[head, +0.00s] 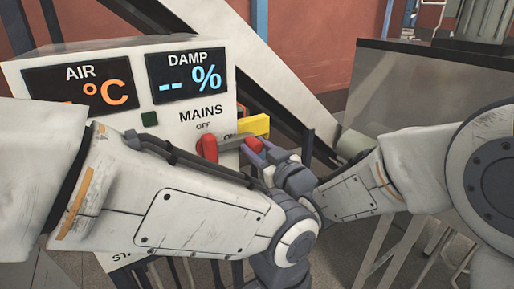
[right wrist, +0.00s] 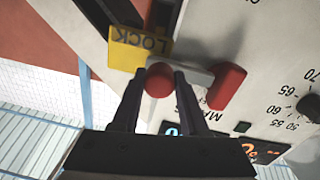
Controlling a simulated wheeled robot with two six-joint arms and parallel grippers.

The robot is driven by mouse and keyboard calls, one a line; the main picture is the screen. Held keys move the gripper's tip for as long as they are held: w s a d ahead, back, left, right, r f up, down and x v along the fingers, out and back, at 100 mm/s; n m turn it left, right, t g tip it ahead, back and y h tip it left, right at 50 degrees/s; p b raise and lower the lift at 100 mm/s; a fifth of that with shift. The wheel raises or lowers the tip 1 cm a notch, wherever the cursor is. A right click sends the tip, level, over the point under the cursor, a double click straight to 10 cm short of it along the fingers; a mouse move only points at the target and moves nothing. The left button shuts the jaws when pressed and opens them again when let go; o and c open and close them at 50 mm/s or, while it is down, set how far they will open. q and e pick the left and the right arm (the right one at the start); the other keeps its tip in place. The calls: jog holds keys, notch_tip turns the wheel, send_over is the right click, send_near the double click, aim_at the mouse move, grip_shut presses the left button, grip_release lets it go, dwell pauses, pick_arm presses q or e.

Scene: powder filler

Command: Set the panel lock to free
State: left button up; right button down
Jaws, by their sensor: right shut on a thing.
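The panel is a white box with a yellow plate (head: 254,124), which reads LOCK in the right wrist view (right wrist: 138,50). A grey lever bar (head: 231,143) runs below the MAINS label from a red block (head: 207,147) to a red knob (head: 253,145). The plate sits beside the knob end of the bar. My right gripper (head: 262,152) is shut on the red knob, which shows between its two fingers in the right wrist view (right wrist: 159,80). My left forearm crosses in front of the panel; its gripper is not in view.
The panel has an AIR display (head: 82,84), a DAMP display (head: 187,78) and a small green button (head: 149,118). A dial (right wrist: 309,108) shows in the right wrist view. A grey metal box (head: 415,90) stands at the right. My left forearm hides the panel's lower part.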

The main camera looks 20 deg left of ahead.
dwell(0.8)
jog(key=shift+w+d+f, duration=0.1)
jog(key=shift+w+d, duration=0.1)
jog(key=shift+w, duration=0.05)
jog(key=shift+w+d+b, duration=0.6)
jog(key=shift+w+d, duration=0.25)
jog(key=shift+w, duration=0.25)
jog(key=shift+c, duration=2.1)
grip_release()
jog(key=shift+d, duration=0.1)
